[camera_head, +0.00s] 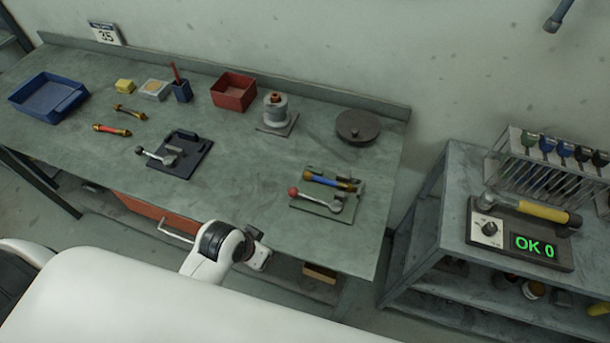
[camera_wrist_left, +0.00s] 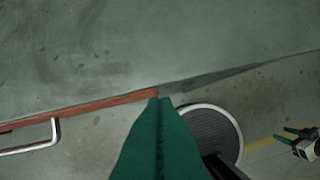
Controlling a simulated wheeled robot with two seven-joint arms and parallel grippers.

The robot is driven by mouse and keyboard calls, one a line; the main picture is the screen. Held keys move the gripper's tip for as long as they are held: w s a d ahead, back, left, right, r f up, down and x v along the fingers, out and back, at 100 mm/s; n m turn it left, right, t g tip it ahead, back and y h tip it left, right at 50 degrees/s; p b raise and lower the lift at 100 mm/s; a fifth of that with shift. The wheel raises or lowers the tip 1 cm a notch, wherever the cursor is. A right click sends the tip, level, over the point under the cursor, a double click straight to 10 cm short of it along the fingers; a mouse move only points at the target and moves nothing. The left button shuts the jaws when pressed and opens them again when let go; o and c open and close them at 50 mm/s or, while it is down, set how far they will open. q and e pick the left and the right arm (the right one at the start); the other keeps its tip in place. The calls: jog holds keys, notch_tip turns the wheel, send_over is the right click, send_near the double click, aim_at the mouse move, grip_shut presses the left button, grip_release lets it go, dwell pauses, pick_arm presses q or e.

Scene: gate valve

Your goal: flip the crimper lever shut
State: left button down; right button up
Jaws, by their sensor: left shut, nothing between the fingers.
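Two lever fixtures stand on the workbench (camera_head: 250,180) in the head view; I cannot tell for sure which is the crimper. One is a green-grey plate (camera_head: 318,207) bearing a red-knobbed lever (camera_head: 318,197), lying low, beside a blue and brass cylinder (camera_head: 330,181). My left gripper (camera_head: 262,258) is near the bench's front edge, apart from both. Its green fingers (camera_wrist_left: 158,100) are shut and empty. My right gripper (camera_wrist_left: 290,133) shows small in the left wrist view, its fingers apart.
Blue tray (camera_head: 48,97), red bin (camera_head: 234,91), spool (camera_head: 275,110) and dark disc (camera_head: 358,126) stand farther back. A red drawer (camera_wrist_left: 100,108) with a metal handle (camera_wrist_left: 35,145) is under the bench edge. A side cart (camera_head: 455,190) holds a panel reading OK 0.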

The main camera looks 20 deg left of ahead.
pick_arm(q)
jog(key=m+t+h, duration=0.2)
send_near(315, 199)
jog(key=s+a+f, duration=0.2)
jog(key=a, duration=0.1)
jog(key=s+a+f, duration=0.1)
jog(key=a, duration=0.1)
jog(key=shift+s+f+p, duration=0.1)
jog(key=shift+s+p, duration=0.1)
jog(key=shift+p, duration=0.15)
jog(key=w+r+m+t+h, duration=0.1)
jog(key=w+r+m, duration=0.1)
jog(key=w+r, duration=0.3)
jog(key=shift+w+d+r+h+p, duration=0.3)
jog(key=shift+w+d+h, duration=0.1)
jog(key=shift+w, duration=0.55)
jog(key=shift+w+d+f, duration=0.2)
jog(key=shift+w+f, duration=0.05)
jog(key=shift+f, duration=0.05)
jog(key=p+x, duration=0.2)
jog(key=x, duration=0.7)
jog(key=shift+w+d, duration=0.15)
jog(key=s, duration=0.1)
jog(key=s+a+p, duration=0.1)
jog(key=a+p, duration=0.1)
jog(key=shift+s+f, duration=0.25)
jog(key=shift+s, duration=0.15)
jog(key=shift+s+a+f+p, duration=0.1)
jog(key=shift+s+a+p, duration=0.2)
jog(key=shift+s, duration=0.05)
